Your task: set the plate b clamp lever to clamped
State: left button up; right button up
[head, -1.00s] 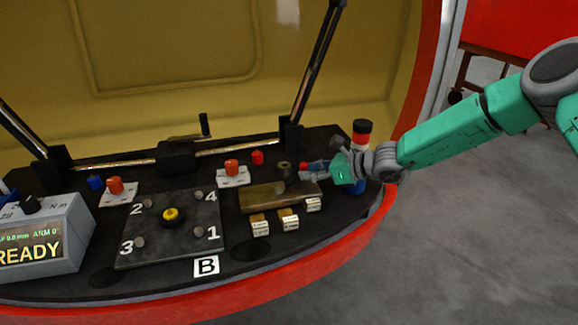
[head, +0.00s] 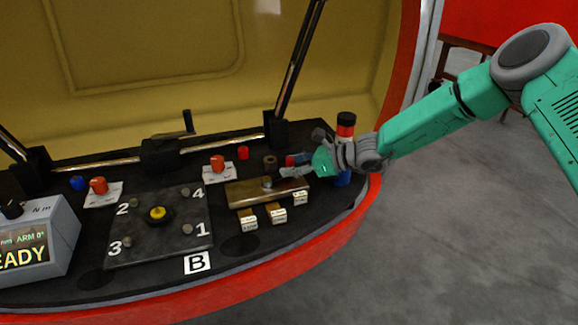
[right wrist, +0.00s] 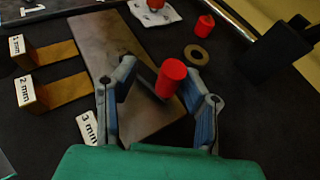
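Plate B is the dark square plate (head: 180,245) with corners numbered 1 to 4, beside the B label (head: 197,263). In the right wrist view a red cylinder (right wrist: 171,80), which looks like the knob of a lever with a dark bar, stands over the brown metal plate (right wrist: 95,40). I cannot tell for certain that it is the plate B clamp lever. My right gripper (head: 288,168) is at the right end of this metal plate. Its fingers (right wrist: 170,90) are spread on both sides of the red knob, with gaps visible. My left gripper is not in view.
Gauge blocks marked 1 mm (right wrist: 45,55), 2 mm (right wrist: 45,90) and 3 mm (right wrist: 87,127) lie beside the metal plate. A ring (right wrist: 197,55) and a small red piece (right wrist: 205,25) are close by.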

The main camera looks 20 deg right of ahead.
jog(key=shift+s+d, duration=0.1)
jog(key=shift+d, duration=0.35)
jog(key=v, duration=1.1)
jog(key=shift+s, duration=0.2)
jog(key=shift+a+r, duration=0.1)
jog(key=shift+r, duration=0.05)
